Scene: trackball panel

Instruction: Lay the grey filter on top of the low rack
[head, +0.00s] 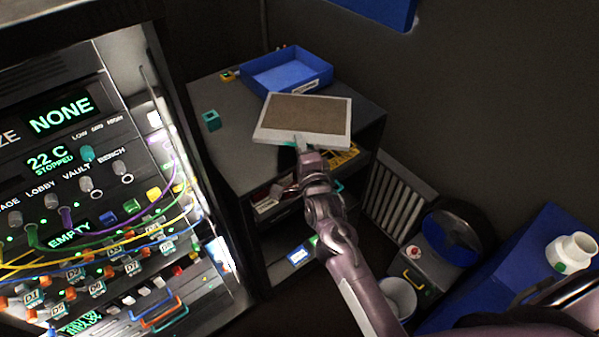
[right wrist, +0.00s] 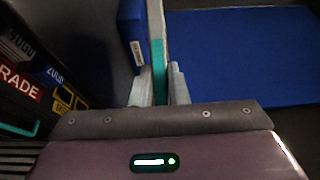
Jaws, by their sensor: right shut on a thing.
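The grey filter (head: 262,131), a flat panel with a pale grey frame and a brown mesh face, is over the front right part of the low rack's top (head: 232,155). My right gripper (head: 300,145) is shut on the teal tab at its near edge. In the right wrist view the teal tab (right wrist: 158,75) sits between the two fingers, and the filter shows nearly edge-on. The filter looks raised and tilted, but I cannot tell whether any edge touches the rack. The gripper and filter hide part of the rack's front edge. My left gripper is not in view.
A blue tray (head: 290,76) stands at the back of the rack's top, just behind the filter. A teal cube (head: 211,120) sits near the left edge. The top's front left is clear. A tall panel (head: 100,170) with cables stands to the left.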

